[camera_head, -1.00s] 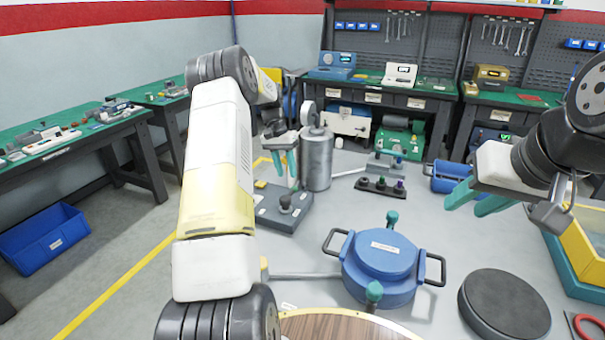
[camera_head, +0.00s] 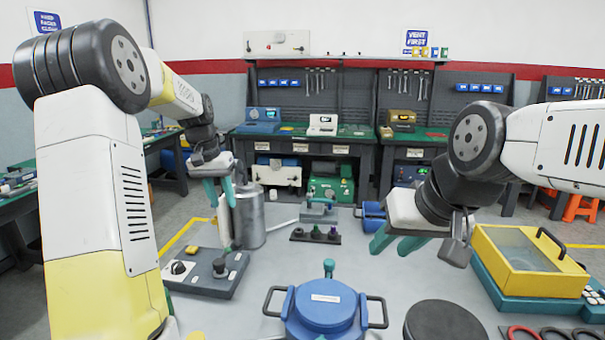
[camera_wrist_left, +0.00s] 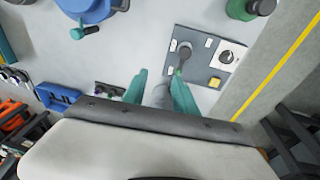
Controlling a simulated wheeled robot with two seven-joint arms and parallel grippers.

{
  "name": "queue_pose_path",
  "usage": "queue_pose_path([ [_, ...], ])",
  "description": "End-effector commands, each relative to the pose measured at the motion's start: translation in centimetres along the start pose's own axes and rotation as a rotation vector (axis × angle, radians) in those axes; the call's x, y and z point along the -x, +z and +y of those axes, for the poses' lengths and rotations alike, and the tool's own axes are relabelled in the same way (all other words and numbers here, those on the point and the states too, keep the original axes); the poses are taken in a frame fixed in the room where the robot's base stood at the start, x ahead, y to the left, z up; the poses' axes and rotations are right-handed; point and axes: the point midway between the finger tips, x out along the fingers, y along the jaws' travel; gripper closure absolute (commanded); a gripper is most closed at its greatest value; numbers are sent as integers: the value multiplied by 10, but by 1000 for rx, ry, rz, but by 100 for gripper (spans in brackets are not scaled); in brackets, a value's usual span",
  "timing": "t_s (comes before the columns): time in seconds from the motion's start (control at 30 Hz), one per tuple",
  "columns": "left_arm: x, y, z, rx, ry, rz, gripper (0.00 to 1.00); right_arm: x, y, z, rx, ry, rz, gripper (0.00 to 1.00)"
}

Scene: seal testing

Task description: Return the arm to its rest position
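My left gripper (camera_head: 220,192) hangs in front of the metal cylinder at the left of the head view, teal fingers pointing down. In the left wrist view its fingers (camera_wrist_left: 160,92) stand apart with nothing held between them. My left arm is bent, its elbow raised at the upper left. My right gripper (camera_head: 396,245) is right of centre, above the grey table, its teal fingers pointing down to the left. The two right fingertips show a gap and nothing is seen between them.
A grey control panel (camera_head: 205,284) lies below my left gripper, near the metal cylinder (camera_head: 249,217). A blue lidded pot (camera_head: 326,312) and black disc (camera_head: 445,322) are at the front. A yellow clear-lidded box (camera_head: 530,246) stands right. Workbenches line the back.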

Motion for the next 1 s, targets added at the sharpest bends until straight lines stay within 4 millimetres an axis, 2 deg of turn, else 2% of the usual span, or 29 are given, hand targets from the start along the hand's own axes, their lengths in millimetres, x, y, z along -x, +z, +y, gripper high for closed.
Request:
queue_pose_path([
  [0.03, 17, 11, 11, -1, -9, 24, 66, 0, 0, 0, 0, 0, 0, 64],
  [0.2, 57, 52, 44, 5, -26, 94, 66, 0, 0, 0, 0, 0, 0, 64],
  [0.33, 80, 88, 66, 13, -32, 151, 66, 0, 0, 0, 0, 0, 0, 64],
  [0.5, 99, 139, 91, 27, -29, 226, 66, 0, 0, 0, 0, 0, 0, 64],
  [0.67, 104, 188, 112, 39, -16, 297, 66, 0, 0, 0, 0, 0, 0, 64],
  [0.8, 101, 227, 124, 52, 0, 353, 66, 0, 0, 0, 0, 0, 0, 64],
  [1.0, 92, 259, 135, 62, 21, 401, 66, 0, 0, 0, 0, 0, 0, 64],
])
